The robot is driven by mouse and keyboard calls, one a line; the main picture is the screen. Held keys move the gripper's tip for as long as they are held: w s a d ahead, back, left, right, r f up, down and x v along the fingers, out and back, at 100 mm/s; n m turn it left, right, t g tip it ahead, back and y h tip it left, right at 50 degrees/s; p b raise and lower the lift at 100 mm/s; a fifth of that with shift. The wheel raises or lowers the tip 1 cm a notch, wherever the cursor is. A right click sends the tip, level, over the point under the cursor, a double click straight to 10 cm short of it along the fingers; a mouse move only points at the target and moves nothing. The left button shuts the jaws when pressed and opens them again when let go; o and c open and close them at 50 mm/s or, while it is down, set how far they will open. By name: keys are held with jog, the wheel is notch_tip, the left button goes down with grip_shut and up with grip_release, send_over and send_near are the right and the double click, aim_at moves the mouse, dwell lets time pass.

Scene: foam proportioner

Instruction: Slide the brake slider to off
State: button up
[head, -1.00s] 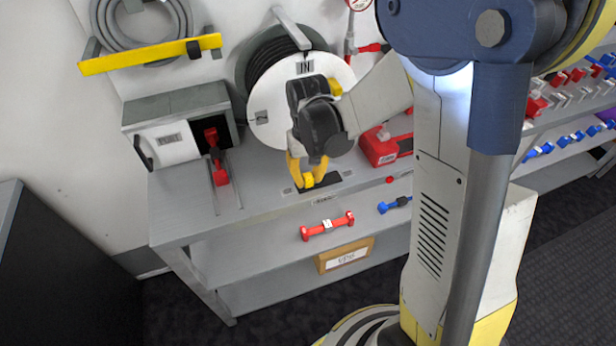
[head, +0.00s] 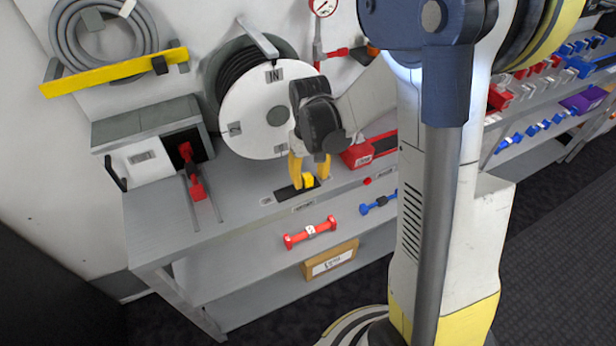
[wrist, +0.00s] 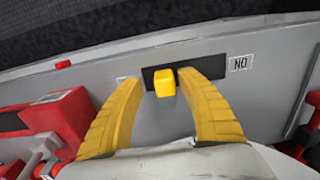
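The brake slider is a yellow knob (head: 308,181) in a short black slot (head: 283,193) on the grey bench top. In the wrist view the knob (wrist: 164,83) sits near the left end of its slot (wrist: 208,64), away from the ON label (wrist: 240,63). A second label at the left end is mostly hidden by a finger. My gripper (head: 309,169) is over the slot with its yellow fingers spread either side of the knob. In the wrist view my gripper (wrist: 160,84) is open; the knob is close to the right finger, with a clear gap to the left one.
A hose reel (head: 262,125) stands right behind my gripper. A red box (head: 372,150) is on the bench to the right. A red-handled lever (head: 194,180) is at the left. Red (head: 310,232) and blue (head: 378,202) parts lie on the lower shelf.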

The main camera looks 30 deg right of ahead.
aim_at(309, 175)
jog(key=shift+a, duration=0.1)
notch_tip(309, 175, up, 12)
dwell(0.5)
